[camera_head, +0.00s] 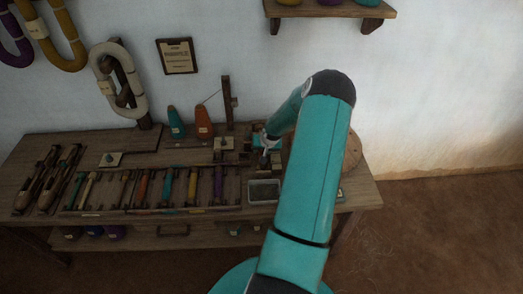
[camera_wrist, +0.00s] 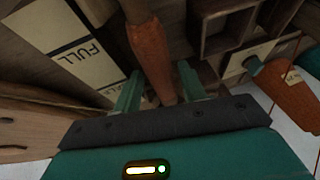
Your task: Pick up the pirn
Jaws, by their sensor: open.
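In the wrist view, a slender pirn (camera_wrist: 151,55) with a brown end and an orange-brown wound body runs down between the two green fingers of my gripper (camera_wrist: 160,72). The fingers are open, one on each side of it, with a visible gap on the left; I cannot tell whether the right finger touches it. Its lower end is hidden behind the gripper body. In the head view my gripper (camera_head: 265,148) is at the bench's right part, and the pirn there cannot be made out.
A "FULL" label (camera_wrist: 88,55) lies left of the fingers. An orange yarn cone (camera_wrist: 287,88) stands close on the right; it also shows in the head view (camera_head: 204,123). The bench (camera_head: 60,150) carries a rack of several coloured pirns (camera_head: 142,187) and a grey tray (camera_head: 264,191).

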